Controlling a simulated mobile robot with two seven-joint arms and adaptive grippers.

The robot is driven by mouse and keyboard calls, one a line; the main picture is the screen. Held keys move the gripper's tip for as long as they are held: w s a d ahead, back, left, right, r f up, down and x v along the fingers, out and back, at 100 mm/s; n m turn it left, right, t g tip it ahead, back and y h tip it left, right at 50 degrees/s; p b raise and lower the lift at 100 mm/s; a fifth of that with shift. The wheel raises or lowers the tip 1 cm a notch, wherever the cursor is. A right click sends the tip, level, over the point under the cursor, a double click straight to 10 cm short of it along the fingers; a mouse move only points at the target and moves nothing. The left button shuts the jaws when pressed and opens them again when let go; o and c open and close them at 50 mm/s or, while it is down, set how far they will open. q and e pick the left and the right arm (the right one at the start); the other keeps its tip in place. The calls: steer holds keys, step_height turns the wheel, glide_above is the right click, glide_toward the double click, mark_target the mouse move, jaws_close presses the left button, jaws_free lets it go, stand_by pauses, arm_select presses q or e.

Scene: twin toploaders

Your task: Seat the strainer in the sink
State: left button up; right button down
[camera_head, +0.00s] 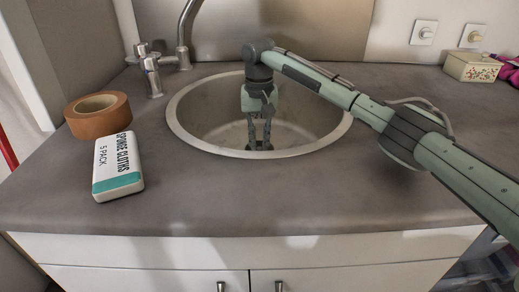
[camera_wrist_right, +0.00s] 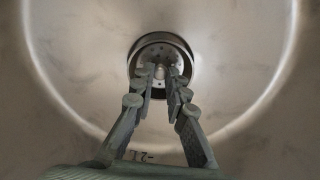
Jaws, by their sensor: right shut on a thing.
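The round metal sink (camera_head: 312,112) is set into the grey worktop. My right gripper (camera_head: 260,145) reaches down into the bowl with its fingers pointing at the bottom. In the right wrist view, its fingertips (camera_wrist_right: 161,72) are shut on the small centre knob of the strainer (camera_wrist_right: 160,54). The strainer is a round metal disc with small holes. It appears within the dark ring of the drain (camera_wrist_right: 187,50). I cannot tell whether it rests in the drain or is held slightly above it. In the head view the fingers and sink rim largely hide it. My left gripper is not in view.
A tap (camera_head: 186,30) stands behind the sink at the left. A roll of brown tape (camera_head: 84,123) and a sponge cloths pack (camera_head: 118,165) lie left of the sink. A floral box (camera_head: 470,68) is at the back right. The worktop in front is clear.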

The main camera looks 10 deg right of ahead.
mark_target(258, 147)
steer(key=shift+s+a+f, duration=0.15)
steer(key=shift+f, duration=1.3)
steer(key=c, duration=1.4)
jaws_free()
steer(key=shift+c, duration=0.2)
steer(key=r, duration=0.9)
steer(key=shift+w, duration=0.25)
steer(key=shift+d+r, duration=0.2)
steer(key=shift+r, duration=0.5)
